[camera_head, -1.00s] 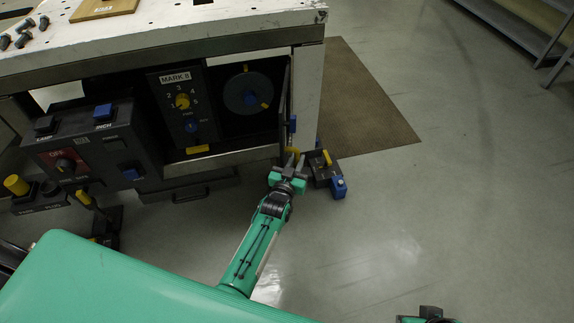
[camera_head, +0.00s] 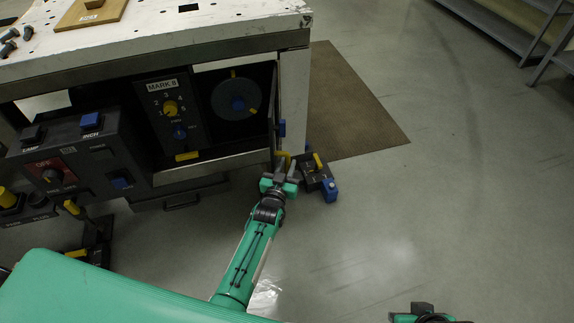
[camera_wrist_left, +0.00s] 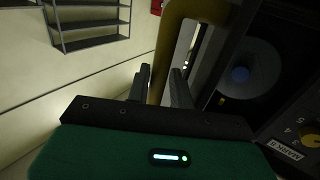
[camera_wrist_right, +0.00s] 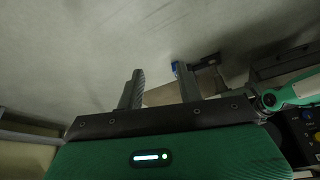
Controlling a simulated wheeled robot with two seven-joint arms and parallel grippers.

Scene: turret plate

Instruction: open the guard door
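The guard door (camera_head: 273,120) is a dark panel at the right side of the machine bay. In the head view it shows nearly edge-on and stands swung out from the front, so the bay is uncovered. Its yellow handle (camera_head: 284,157) is near its free end, and it also shows in the left wrist view (camera_wrist_left: 177,40). My left gripper (camera_head: 280,176) is at this handle. Its fingers (camera_wrist_left: 160,88) are close on both sides of the yellow bar and appear shut on it. My right gripper (camera_wrist_right: 160,88) is open and empty, away from the door.
The bay holds a dial panel (camera_head: 170,110) and a round disc (camera_head: 236,98). A dark control box (camera_head: 75,160) stands to the left. A small block with a blue part (camera_head: 329,191) is right of my left gripper. The floor (camera_head: 440,200) to the right is clear.

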